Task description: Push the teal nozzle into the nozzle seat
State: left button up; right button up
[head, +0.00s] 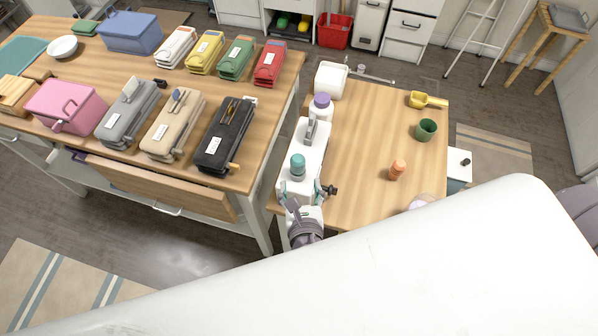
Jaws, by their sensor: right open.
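The teal nozzle (298,162) stands upright at the near end of a long white appliance (306,138) on the smaller wooden table. My right gripper (299,188) is open, just on the near side of the nozzle, with its fingers spread towards it. I cannot tell whether they touch it. The nozzle seat cannot be made out clearly; the nozzle's lower end and the gripper hide that spot. My left gripper is not in view.
A purple-capped white bottle (322,107) stands behind the appliance. An orange item (398,169), a green cup (426,130) and a yellow scoop (424,100) are to the right on the small table (365,130). The larger table at left holds several cases.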

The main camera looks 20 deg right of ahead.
jog(key=shift+v, duration=1.65)
jog(key=shift+f, duration=0.1)
